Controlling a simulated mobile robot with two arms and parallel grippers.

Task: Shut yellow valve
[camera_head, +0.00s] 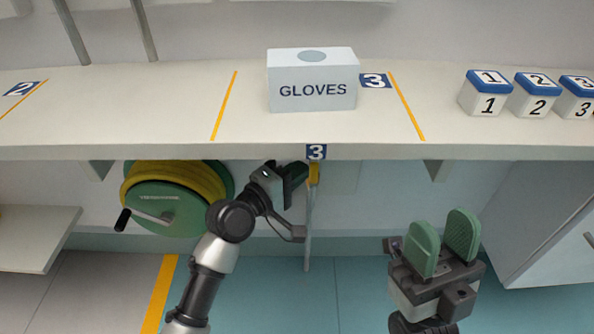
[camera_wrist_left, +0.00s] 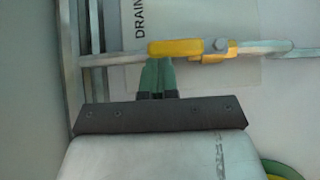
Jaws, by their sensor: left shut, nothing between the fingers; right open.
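The yellow valve (camera_head: 314,173) is on a grey pipe under the shelf edge, partly hidden by my left gripper in the head view. In the left wrist view its yellow lever (camera_wrist_left: 175,47) lies roughly along the pipe, with the yellow valve body (camera_wrist_left: 216,52) at its right end. My left gripper (camera_head: 301,170) is shut and empty. Its green fingertips (camera_wrist_left: 158,62) are just below the lever; I cannot tell whether they touch it. My right gripper (camera_head: 443,238) is open and empty, low at the right and away from the valve.
The shelf (camera_head: 180,110) overhangs the valve, with a gloves box (camera_head: 312,88) and numbered containers (camera_head: 487,94) on it. A green and yellow hose reel (camera_head: 165,200) hangs left of my left arm. A cabinet (camera_head: 550,225) stands at the right. A label reading "DRAIN" (camera_wrist_left: 140,22) is behind the pipe.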

